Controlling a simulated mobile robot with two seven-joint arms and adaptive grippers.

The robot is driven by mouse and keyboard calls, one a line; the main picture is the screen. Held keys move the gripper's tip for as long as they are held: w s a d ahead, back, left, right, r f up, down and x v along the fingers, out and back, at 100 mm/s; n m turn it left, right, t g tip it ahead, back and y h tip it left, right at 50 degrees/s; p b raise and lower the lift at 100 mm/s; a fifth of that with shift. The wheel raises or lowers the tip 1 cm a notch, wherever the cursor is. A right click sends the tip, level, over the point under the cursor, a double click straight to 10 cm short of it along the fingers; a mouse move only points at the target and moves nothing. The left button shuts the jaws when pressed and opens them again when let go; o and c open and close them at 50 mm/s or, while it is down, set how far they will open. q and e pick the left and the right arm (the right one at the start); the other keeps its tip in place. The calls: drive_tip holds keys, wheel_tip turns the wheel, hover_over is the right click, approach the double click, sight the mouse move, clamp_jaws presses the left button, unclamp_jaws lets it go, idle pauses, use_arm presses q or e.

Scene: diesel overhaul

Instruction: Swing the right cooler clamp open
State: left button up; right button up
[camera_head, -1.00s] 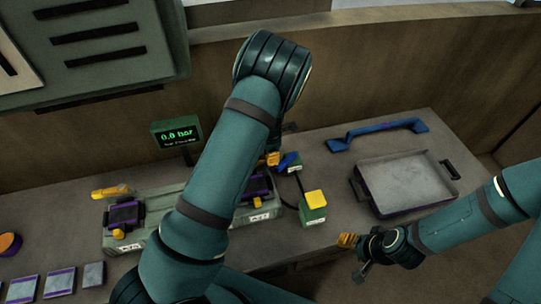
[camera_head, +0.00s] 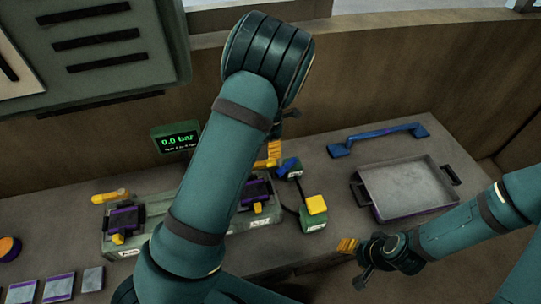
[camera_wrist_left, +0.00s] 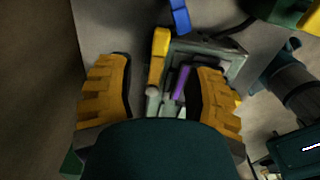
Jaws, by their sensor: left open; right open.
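The right cooler clamp's yellow lever (camera_head: 262,164) shows beside my left arm in the head view, at the back of the green cooler block (camera_head: 150,236). In the left wrist view the yellow lever (camera_wrist_left: 159,55) lies between the two orange fingers of my left gripper (camera_wrist_left: 160,95), apart from both. A purple strip (camera_wrist_left: 181,83) lies beside it. My left gripper (camera_head: 275,150) is open; my arm hides much of it and the block's middle in the head view. The left clamp's yellow lever (camera_head: 110,196) lies sideways. My right gripper (camera_head: 347,245) is open and empty at the front edge.
A green box with a yellow top (camera_head: 316,205) stands right of the cooler, with a blue part (camera_head: 288,167) behind it. A grey tray (camera_head: 405,187) and a blue handle (camera_head: 378,136) are further right. A display (camera_head: 177,141) stands behind the cooler.

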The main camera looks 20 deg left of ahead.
use_arm(q)
drive_tip(key=shift+r, duration=2.15)
drive_tip(key=shift+s+f, duration=0.1)
